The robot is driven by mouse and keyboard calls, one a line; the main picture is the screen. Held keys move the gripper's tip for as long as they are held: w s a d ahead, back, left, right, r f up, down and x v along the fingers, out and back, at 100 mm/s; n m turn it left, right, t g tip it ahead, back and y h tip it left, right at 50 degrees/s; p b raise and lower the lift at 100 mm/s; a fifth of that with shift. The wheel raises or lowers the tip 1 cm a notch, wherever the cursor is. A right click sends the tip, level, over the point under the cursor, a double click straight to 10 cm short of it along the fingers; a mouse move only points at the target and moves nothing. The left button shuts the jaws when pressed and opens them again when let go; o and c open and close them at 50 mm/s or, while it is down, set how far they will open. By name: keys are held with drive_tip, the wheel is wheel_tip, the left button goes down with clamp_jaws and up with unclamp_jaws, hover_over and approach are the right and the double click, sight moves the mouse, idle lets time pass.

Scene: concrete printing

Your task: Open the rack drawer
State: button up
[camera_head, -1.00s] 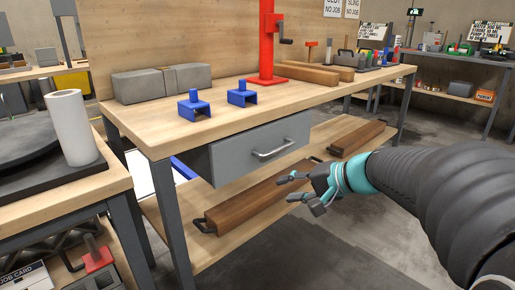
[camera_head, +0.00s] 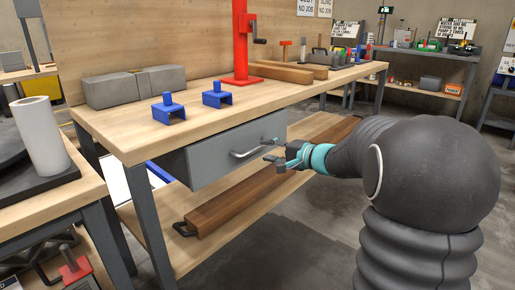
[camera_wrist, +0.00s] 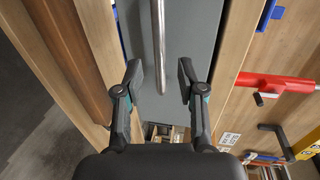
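The grey rack drawer (camera_head: 215,158) hangs under the wooden workbench top, its front facing my arm. Its metal bar handle (camera_head: 250,148) runs across the front. My gripper (camera_head: 270,150) is open at the right end of the handle in the head view. In the wrist view the drawer front (camera_wrist: 180,40) fills the middle, and the handle (camera_wrist: 158,45) runs upright ahead of my open gripper (camera_wrist: 160,80). The handle's near end lies about level with the fingertips, in line with the gap between them. No finger clearly touches it.
The bench top (camera_head: 200,117) carries blue brackets (camera_head: 215,95), grey blocks (camera_head: 135,86) and a red stand (camera_head: 241,45). A lower shelf holds a brown beam (camera_head: 235,200). A side table with a white cylinder (camera_head: 41,137) stands left. Floor is clear in front.

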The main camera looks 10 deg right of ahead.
sight(258, 148)
drive_tip(key=shift+x, duration=2.5)
clamp_jaws()
